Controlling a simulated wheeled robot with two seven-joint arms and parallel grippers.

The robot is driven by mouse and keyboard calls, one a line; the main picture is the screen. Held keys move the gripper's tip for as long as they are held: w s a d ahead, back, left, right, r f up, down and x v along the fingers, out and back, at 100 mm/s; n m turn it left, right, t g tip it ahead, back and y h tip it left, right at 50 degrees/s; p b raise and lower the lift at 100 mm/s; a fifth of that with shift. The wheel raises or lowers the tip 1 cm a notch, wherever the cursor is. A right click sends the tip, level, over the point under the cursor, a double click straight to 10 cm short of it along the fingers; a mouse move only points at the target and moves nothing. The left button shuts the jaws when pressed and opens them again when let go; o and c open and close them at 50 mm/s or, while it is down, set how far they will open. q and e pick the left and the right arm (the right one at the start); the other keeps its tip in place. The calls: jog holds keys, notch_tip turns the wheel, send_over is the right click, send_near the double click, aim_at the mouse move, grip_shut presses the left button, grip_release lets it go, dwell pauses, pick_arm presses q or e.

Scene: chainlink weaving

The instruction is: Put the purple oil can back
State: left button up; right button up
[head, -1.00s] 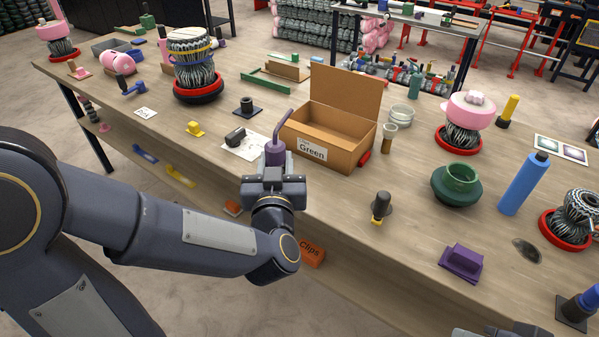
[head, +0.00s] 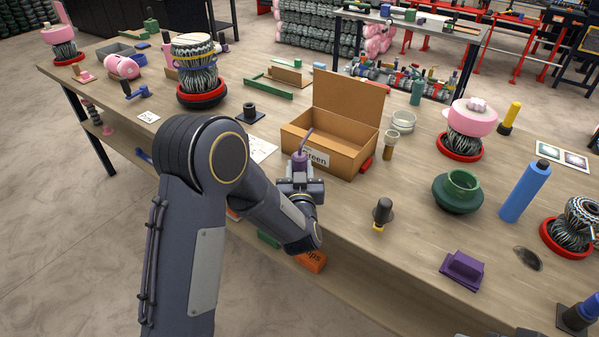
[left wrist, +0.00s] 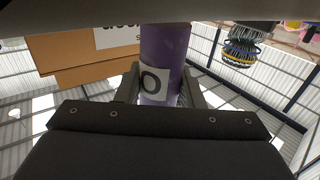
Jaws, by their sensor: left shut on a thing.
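The purple oil can (head: 299,163), with its thin spout pointing up and slightly right, is in my left gripper (head: 300,179). The gripper is shut on it, in front of the open cardboard box labelled "Green" (head: 352,158). The can overlaps part of the box's label; I cannot tell how high it is above the table. In the left wrist view the can's purple body (left wrist: 165,45) stands between the fingers (left wrist: 160,88), with a white label marked "O" on it. Only a small dark part, perhaps of my right gripper (head: 490,331), shows at the bottom edge.
A white sheet (head: 262,149) lies left of the box, partly hidden by my arm. A black-capped stamp-like object (head: 383,211) stands to the right, with a purple block (head: 462,269) further right. A green pot (head: 458,191) and blue bottle (head: 526,190) stand beyond. Bare tabletop lies between.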

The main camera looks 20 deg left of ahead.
pick_arm(q)
jog(key=shift+f, duration=0.7)
jog(key=shift+f, duration=0.2)
jog(key=o, duration=1.2)
jog(key=shift+r, duration=0.1)
